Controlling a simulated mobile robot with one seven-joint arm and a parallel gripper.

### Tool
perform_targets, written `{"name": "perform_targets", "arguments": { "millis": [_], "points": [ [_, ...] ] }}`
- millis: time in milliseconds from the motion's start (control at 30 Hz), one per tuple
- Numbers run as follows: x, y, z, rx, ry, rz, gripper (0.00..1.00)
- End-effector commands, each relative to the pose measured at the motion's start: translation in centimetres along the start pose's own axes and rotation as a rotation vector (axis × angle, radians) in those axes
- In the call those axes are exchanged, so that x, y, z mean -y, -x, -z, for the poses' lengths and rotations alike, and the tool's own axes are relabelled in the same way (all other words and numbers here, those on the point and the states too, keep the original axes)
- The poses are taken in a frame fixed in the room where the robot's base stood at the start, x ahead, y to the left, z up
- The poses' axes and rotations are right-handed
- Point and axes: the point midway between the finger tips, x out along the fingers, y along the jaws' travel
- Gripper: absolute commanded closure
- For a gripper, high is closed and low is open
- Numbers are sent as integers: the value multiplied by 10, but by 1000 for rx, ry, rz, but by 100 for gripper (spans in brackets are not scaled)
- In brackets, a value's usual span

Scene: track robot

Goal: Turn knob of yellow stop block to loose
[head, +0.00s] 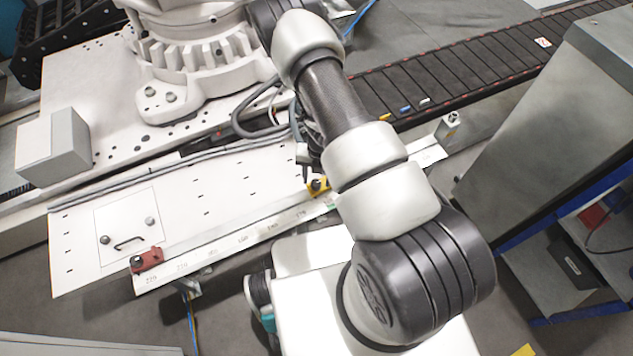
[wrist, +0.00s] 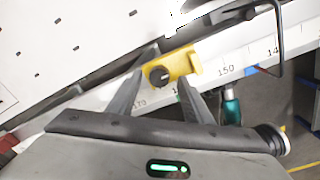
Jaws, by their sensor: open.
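The yellow stop block (wrist: 184,64) sits on the white rail with the printed scale (wrist: 215,75). Its round black knob (wrist: 159,76) faces my wrist camera. My gripper (wrist: 166,70) is open, with one finger on each side of the knob in that view. I cannot tell whether either finger touches it. In the head view the yellow block (head: 318,186) shows small beside my arm, partly covered, and my gripper is mostly hidden there. The knob's marking is too small to read.
A red stop block (head: 147,259) sits at the rail's left end. A white plate (head: 130,225) with a black handle lies behind it. A dark conveyor track (head: 450,75) runs at the back right. A grey cabinet (head: 560,120) stands at the right.

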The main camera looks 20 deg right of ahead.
Motion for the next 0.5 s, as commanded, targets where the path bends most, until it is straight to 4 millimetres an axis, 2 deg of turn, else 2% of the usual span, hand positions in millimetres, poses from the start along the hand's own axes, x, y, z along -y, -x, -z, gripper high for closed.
{"name": "perform_targets", "arguments": {
  "millis": [133,433,467,500],
  "points": [
    [0,-12,0,0,1,-1,54],
    [-1,-14,0,0,1,-1,54],
    [-1,-14,0,0,1,-1,56],
    [-1,-14,0,0,1,-1,62]
  ]
}}
